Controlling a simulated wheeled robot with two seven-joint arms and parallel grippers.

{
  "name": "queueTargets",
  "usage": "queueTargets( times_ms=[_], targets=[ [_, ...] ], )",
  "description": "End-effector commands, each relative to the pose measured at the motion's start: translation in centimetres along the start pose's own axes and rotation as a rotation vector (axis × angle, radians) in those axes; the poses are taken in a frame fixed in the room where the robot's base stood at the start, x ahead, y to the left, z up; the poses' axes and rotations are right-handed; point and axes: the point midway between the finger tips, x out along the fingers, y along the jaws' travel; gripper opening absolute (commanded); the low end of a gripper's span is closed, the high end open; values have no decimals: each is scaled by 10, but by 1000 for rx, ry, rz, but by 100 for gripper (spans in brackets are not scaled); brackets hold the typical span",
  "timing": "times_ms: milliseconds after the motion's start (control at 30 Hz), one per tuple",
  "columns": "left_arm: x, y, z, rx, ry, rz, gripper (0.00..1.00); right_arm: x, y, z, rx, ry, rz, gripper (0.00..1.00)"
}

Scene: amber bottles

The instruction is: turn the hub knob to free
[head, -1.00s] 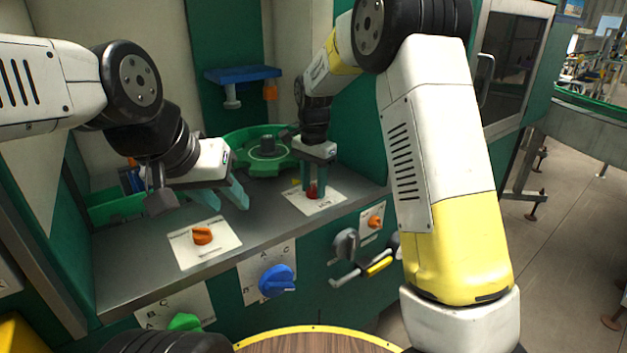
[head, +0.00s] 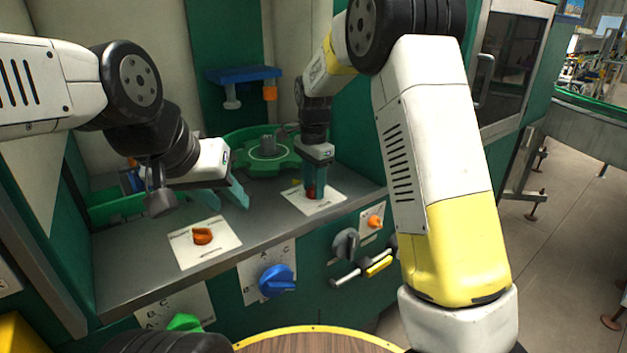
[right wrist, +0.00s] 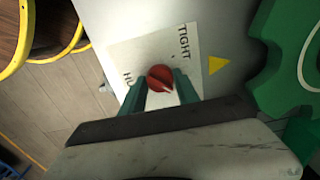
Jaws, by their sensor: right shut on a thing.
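The red hub knob (right wrist: 161,78) sits on a white label plate (right wrist: 128,50) on the grey bench top. In the right wrist view the plate reads "TIGHT" on one side and letters starting "HU" on another. My right gripper (right wrist: 160,88) is shut on the knob, one finger on each side. In the head view the knob (head: 311,192) is partly hidden by the right fingers (head: 317,188). My left gripper (head: 237,193) is open and empty above the bench, behind an orange knob (head: 202,236) on another white plate.
A green star-shaped wheel (head: 262,152) stands behind the right gripper. On the front panel are a blue knob (head: 277,281), a grey knob (head: 346,244), a small orange knob (head: 375,221), a green knob (head: 184,322) and a yellow-gripped handle (head: 378,266).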

Motion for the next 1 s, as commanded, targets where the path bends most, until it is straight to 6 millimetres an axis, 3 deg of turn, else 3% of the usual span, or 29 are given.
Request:
queueTargets(
  times_ms=[33, 100, 133, 467, 800, 1000],
  targets=[
    [0, 0, 0, 0, 0, 0, 36, -1, -1, 0, 1, -1, -2, 43],
    [0, 0, 0, 0, 0, 0, 36, 0, -1, 0, 1, -1, -2, 57],
    [0, 0, 0, 0, 0, 0, 36, 0, -1, 0, 1, -1, -2, 59],
    [0, 0, 0, 0, 0, 0, 36, -3, 0, 0, 0, 0, -1, 59],
    [0, 0, 0, 0, 0, 0, 36, -56, -1, 0, 0, 1, -5, 59],
    [0, 0, 0, 0, 0, 0, 36, -76, -1, 0, 0, 0, -3, 59]
  ],
)
